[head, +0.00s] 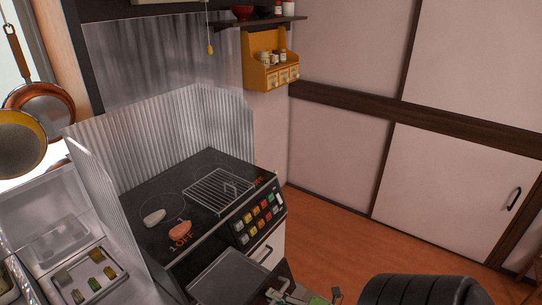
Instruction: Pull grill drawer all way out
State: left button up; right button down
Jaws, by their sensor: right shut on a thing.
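The stove (150,208) has a black glass top and a front panel with several coloured buttons. The grill drawer (226,278), a flat grey tray, sticks out from the stove front below the cooktop. Its dark front plate (284,273) stands at the bottom of the head view, clear of the stove. My right gripper (284,294) is at that plate and is shut on the drawer's handle, which it mostly covers. The bottom edge cuts off part of the gripper and the drawer. My left gripper is not in view.
A wire rack (219,186) and two small food pieces lie on the cooktop. Corrugated metal guards (150,140) stand behind it. Pans (40,104) hang at the left, above a sink area. Open wooden floor (352,238) lies to the right.

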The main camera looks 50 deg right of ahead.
jog(key=c, duration=2.1)
grip_release()
jog(key=shift+c, duration=0.2)
jog(key=v, duration=1.2)
jog(key=shift+f, duration=0.1)
